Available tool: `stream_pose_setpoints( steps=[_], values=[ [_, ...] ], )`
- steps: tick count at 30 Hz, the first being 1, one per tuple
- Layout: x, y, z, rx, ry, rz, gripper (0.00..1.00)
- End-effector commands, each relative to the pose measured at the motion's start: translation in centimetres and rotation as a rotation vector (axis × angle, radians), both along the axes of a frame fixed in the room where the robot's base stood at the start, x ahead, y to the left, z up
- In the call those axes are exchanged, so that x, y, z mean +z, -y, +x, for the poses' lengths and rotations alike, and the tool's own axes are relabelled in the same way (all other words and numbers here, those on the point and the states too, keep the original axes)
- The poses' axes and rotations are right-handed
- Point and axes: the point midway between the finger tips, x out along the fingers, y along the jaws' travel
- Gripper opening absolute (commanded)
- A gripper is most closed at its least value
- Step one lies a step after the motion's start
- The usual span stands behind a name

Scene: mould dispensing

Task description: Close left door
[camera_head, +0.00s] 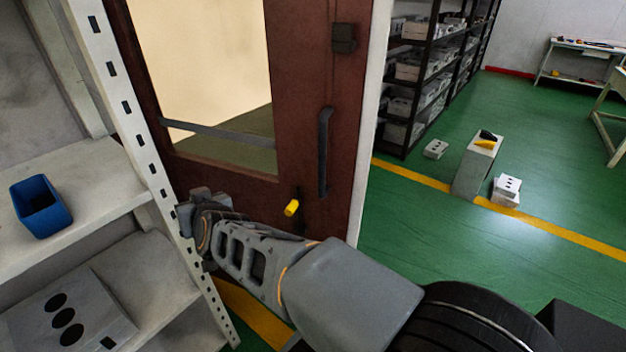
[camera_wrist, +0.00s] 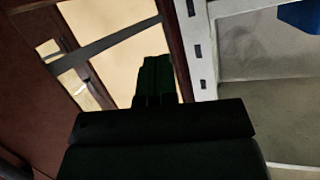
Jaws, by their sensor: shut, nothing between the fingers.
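A red-brown door (camera_head: 300,70) with a large window stands in the middle of the head view. It has a dark vertical handle (camera_head: 325,150) and a yellow knob (camera_head: 291,208) low down. I cannot tell from these frames whether this is the left door or how far it stands open. My gripper (camera_head: 186,214) is in front of the lower left part of the door, beside the white shelf post. It is shut and empty. In the wrist view the closed fingers (camera_wrist: 155,78) point towards the door's window edge; contact with the door cannot be told.
A white perforated post (camera_head: 112,82) and shelf stand close on the left, with a blue bin (camera_head: 40,206) and a grey box (camera_head: 68,315) on the shelves. Green floor (camera_head: 420,220) lies open on the right. A black rack (camera_head: 425,75) and a pale block (camera_head: 476,168) stand there.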

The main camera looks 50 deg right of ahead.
Motion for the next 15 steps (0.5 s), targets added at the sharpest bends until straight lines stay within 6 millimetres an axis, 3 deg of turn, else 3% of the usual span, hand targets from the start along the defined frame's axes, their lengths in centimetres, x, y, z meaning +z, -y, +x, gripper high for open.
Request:
stream_pose_setpoints(
  steps=[1,6,10,15],
  values=[
    [-1.1,2.4,-0.1,-0.109,0.065,-0.032,0.00],
    [-1.4,10.0,-3.2,-0.511,0.193,-0.167,0.00],
    [-2.2,13.6,-6.8,-0.763,0.200,-0.255,0.00],
    [-2.9,15.7,-10.1,-0.966,0.168,-0.328,0.00]
  ],
)
